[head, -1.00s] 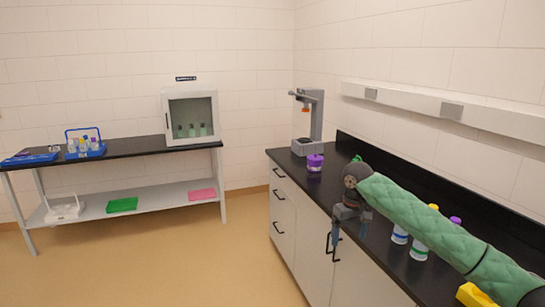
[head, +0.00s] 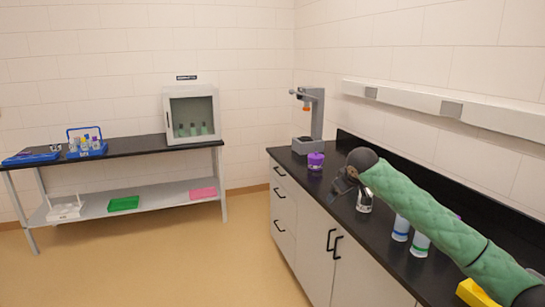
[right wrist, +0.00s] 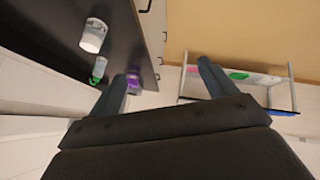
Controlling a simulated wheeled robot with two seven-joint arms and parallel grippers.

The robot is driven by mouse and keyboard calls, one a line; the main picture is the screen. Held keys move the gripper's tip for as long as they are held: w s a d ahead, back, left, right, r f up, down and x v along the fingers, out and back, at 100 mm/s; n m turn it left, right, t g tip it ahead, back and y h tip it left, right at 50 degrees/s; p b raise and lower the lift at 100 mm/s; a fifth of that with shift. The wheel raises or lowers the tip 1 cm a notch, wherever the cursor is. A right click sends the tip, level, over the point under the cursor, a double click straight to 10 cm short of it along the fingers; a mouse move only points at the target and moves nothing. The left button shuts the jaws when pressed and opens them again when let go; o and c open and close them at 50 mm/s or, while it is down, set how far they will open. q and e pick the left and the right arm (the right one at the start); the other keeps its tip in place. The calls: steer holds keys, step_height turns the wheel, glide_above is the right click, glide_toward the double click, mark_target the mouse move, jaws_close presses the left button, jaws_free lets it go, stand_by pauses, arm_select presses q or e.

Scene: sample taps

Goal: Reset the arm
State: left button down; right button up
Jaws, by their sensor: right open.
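My right arm, in a green padded sleeve, reaches in from the right over the dark counter in the head view. Its right gripper (head: 343,183) is near the counter's front edge, tilted toward the left. In the right wrist view the two fingers of the gripper (right wrist: 168,72) are spread wide, with nothing between them. My left gripper is not in view.
A side table (head: 135,147) with a glass-fronted cabinet (head: 166,105) stands left. The floor between is clear.

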step_height(320, 180, down, 15)
steer(key=a+t, duration=0.2)
steer(key=t, duration=0.2)
steer(key=s+f+m+g, duration=0.1)
steer(key=s+f, duration=0.5)
steer(key=f, duration=0.4)
steer(key=s+f+m+g, duration=0.1)
steer(key=s+f, duration=0.4)
steer(key=f, duration=0.5)
steer(key=s+f+g, duration=0.2)
steer(key=s+f, duration=0.4)
steer(key=f, duration=0.4)
steer(key=s+a+f+m+g, duration=0.1)
steer(key=s+f+g, duration=0.1)
steer(key=s+f, duration=0.8)
steer(key=s+a+f+m+g, duration=0.1)
steer(key=s+f, duration=0.7)
steer(key=s, duration=0.5)
steer(key=s+a+f+g, duration=0.1)
steer(key=s+f, duration=0.4)
steer(key=s, duration=0.7)
steer(key=s+a+f+g, duration=0.1)
steer(key=s+f, duration=0.4)
steer(key=s, duration=0.7)
steer(key=shift+g, duration=0.8)
